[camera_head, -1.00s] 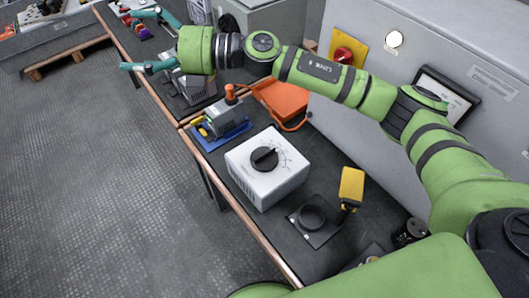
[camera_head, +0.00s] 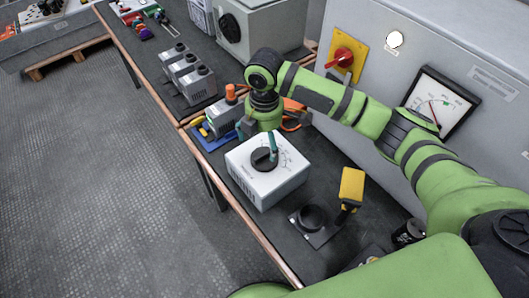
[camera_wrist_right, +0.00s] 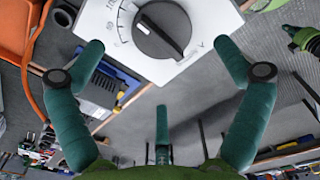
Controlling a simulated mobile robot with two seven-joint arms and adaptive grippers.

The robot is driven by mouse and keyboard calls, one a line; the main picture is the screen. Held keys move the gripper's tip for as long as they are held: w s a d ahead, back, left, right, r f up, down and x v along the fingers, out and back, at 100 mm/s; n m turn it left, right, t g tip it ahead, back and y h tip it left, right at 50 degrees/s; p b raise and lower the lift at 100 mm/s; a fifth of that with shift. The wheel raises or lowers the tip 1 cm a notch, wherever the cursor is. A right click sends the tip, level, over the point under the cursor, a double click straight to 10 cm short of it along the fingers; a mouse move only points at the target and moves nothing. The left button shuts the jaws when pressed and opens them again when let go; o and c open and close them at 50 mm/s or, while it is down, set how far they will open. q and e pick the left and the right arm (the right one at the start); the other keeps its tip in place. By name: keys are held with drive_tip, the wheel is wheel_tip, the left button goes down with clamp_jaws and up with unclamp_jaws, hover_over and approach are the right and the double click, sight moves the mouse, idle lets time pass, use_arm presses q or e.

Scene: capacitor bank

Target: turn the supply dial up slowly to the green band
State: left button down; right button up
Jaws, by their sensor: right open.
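The supply dial is a black knob (camera_head: 264,158) with a pale pointer line, on top of a white box (camera_head: 285,187) with a printed scale. My right gripper (camera_head: 256,142) hangs at the dial's far side; its teal fingers are open and empty. One finger overlaps the knob's far edge in the head view; contact cannot be told. In the right wrist view the knob (camera_wrist_right: 163,28) lies beyond the spread fingertips of the right gripper (camera_wrist_right: 160,72). A panel meter (camera_head: 441,101) shows a red needle and a green band. A green and teal part, probably my left gripper (camera_wrist_right: 304,38), is cut off at the right edge.
A yellow-headed device (camera_head: 351,186) and a black round-topped base (camera_head: 311,217) stand right of the box. A red switch (camera_head: 343,56) is on the cabinet. The floor at left is clear.

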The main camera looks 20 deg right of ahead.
sight(265, 153)
drive_tip(key=shift+s+f, duration=0.2)
drive_tip(key=shift+f, duration=0.2)
drive_tip(key=shift+f+p, duration=0.6)
drive_tip(key=shift+f, duration=2.55)
drive_tip(key=c, duration=1.1)
